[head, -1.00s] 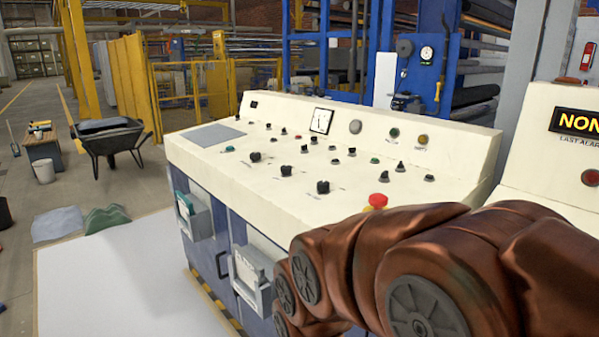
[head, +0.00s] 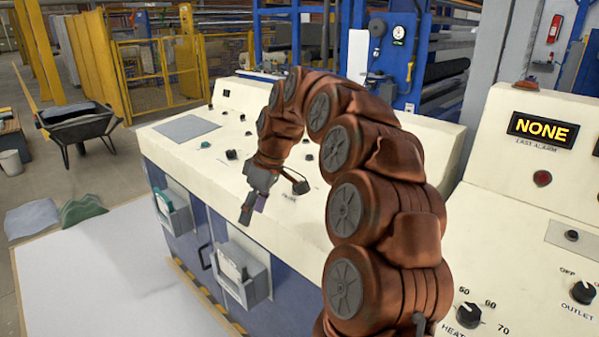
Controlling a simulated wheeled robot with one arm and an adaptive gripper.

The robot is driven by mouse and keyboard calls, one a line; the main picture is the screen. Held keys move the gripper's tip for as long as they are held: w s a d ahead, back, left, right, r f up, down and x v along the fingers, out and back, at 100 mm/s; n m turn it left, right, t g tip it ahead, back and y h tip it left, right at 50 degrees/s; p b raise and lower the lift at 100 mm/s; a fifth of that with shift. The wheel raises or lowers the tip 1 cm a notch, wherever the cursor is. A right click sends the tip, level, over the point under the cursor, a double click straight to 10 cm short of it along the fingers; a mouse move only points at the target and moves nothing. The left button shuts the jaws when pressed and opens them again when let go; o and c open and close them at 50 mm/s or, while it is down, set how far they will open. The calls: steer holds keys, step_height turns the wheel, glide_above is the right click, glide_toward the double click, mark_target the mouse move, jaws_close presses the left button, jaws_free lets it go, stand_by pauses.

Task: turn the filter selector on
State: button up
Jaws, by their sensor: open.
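The cream control console (head: 170,140) carries several black selector knobs. One knob (head: 231,154) shows left of my arm. A dark knob shape (head: 301,187) shows just right of my gripper. I cannot read which is the filter selector; the labels on this console are too small. My gripper (head: 256,205) hangs open and empty over the console's front edge, pointing down. Its fingers are small and partly overlapped, and I cannot tell whether it touches a knob. My arm hides the middle and right of the panel.
A second console at right has a "NONE" alarm display (head: 542,130), a heater knob (head: 467,315) and an outlet knob (head: 583,292). Document holders (head: 243,275) jut from the first console's front. A wheelbarrow (head: 80,125) stands at the far left.

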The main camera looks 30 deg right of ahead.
steer(key=w+d+r+t+p, duration=0.1)
steer(key=w+d+p, duration=0.15)
steer(key=d, duration=0.45)
steer(key=w+d+r+n+t+h+p, duration=0.1)
steer(key=w+d, duration=0.2)
steer(key=d, duration=0.4)
steer(key=w+d+r+p, duration=0.2)
steer(key=w+d, duration=0.1)
steer(key=d, duration=0.4)
steer(key=shift+p+x, duration=0.5)
steer(key=shift+x, duration=3.5)
steer(key=shift+s+d, duration=0.15)
steer(key=shift+s, duration=0.05)
steer(key=shift+f, duration=0.1)
steer(key=c, duration=1.1)
